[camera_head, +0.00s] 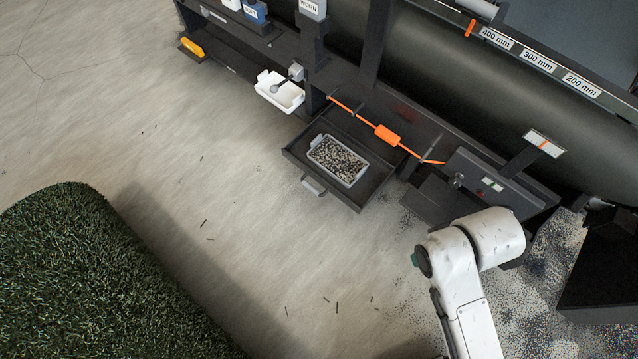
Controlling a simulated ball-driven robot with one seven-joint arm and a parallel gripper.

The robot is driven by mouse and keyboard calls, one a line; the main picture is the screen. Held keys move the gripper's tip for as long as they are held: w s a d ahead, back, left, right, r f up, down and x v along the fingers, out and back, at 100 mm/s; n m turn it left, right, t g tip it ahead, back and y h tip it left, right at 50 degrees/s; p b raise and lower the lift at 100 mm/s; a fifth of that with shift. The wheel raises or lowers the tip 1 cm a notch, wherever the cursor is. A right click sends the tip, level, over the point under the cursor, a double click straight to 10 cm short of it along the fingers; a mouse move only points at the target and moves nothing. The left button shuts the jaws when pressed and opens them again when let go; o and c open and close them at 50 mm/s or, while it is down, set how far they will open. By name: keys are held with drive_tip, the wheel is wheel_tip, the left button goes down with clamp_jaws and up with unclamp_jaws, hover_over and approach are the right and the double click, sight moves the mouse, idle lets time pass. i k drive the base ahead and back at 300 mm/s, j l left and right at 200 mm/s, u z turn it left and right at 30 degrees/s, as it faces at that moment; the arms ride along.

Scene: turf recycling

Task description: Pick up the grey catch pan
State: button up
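The grey catch pan (316,142) is a small rectangular pan with a pale rim, filled with dark and light granules. It sits inside a dark pulled-out drawer (296,147) at the foot of the machine, near the middle of the view. The drawer has a grey handle (313,186) on its front. My white arm shows at the lower right, apart from the drawer. My gripper is not in view, so its fingers cannot be seen.
An orange bar (388,135) runs along the machine just behind the drawer. A white tray (280,92) juts out to its left. A large turf roll (85,270) lies at lower left. The floor before the drawer is clear apart from small dark scraps.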

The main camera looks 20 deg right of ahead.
sight(339, 161)
drive_tip(key=i+l+z, duration=0.2)
drive_tip(key=i+z, duration=0.15)
drive_tip(key=i, duration=0.15)
drive_tip(key=i+z, duration=0.4)
drive_tip(key=i+l, duration=0.05)
